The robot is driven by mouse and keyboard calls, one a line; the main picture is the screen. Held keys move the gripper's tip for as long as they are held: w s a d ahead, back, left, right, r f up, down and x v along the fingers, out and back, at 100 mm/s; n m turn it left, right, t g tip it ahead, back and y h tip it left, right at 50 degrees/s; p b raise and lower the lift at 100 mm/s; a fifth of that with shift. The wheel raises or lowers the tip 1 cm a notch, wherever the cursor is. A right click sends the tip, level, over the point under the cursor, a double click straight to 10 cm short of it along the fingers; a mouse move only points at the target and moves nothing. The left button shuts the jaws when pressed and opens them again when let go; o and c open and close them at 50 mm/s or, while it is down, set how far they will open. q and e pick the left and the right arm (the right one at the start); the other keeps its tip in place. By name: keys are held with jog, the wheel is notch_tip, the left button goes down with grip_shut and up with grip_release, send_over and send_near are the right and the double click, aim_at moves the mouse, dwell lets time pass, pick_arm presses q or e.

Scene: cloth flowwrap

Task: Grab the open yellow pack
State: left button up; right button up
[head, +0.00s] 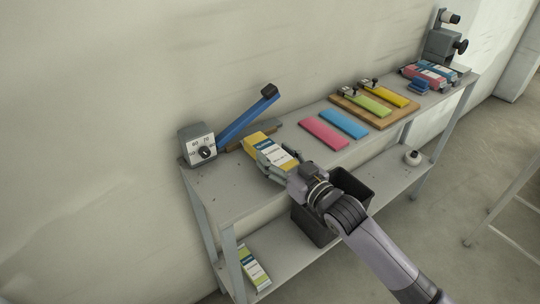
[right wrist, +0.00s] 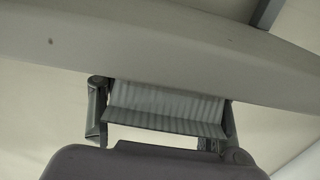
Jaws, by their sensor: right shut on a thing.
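The yellow pack (head: 256,138) has a white label with a dark band. It lies on the table top near the left end, beside the heat sealer. My right gripper (head: 278,163) reaches in from the right and is shut on the pack's near part. In the right wrist view, a pale ribbed flap of the pack (right wrist: 168,104) spans between my two fingers (right wrist: 165,118), close to the table's edge. Printing on the pack does not show there. My left gripper is not in view.
The sealer (head: 200,146) with its raised blue arm stands behind. Pink (head: 324,133) and blue (head: 343,123) strips lie to the right, then a wooden board (head: 362,119) with clips. A black bin (head: 318,224) stands below my arm. A green pack (head: 254,268) lies on the lower shelf.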

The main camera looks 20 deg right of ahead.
jog(key=c, duration=0.6)
jog(key=shift+c, duration=0.2)
jog(key=shift+r, duration=0.15)
